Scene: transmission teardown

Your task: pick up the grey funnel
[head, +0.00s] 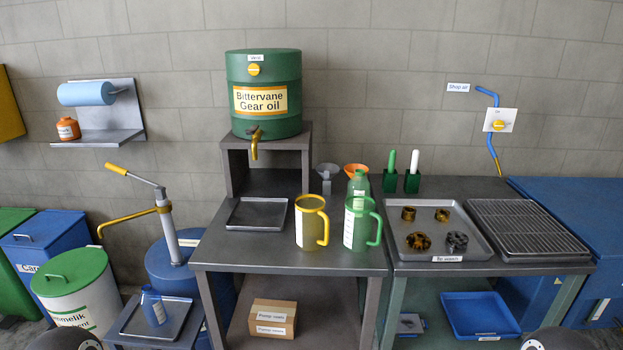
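The grey funnel (327,173) stands at the back of the middle workbench, wide mouth up. It is close to the right side of the drum stand and behind the yellow jug (311,222). An orange funnel (356,169) is to its right, partly hidden by a green bottle (359,184). Neither of my grippers shows in the head view. Only dark rounded parts, probably of my arms, show at the bottom edge on the left and right.
A green jug (359,224) stands right of the yellow jug, near the bench front. An empty tray (257,213) lies at left. The gear oil drum (264,92) sits on a stand (296,160). A parts tray (418,216) and rack (525,228) are at right.

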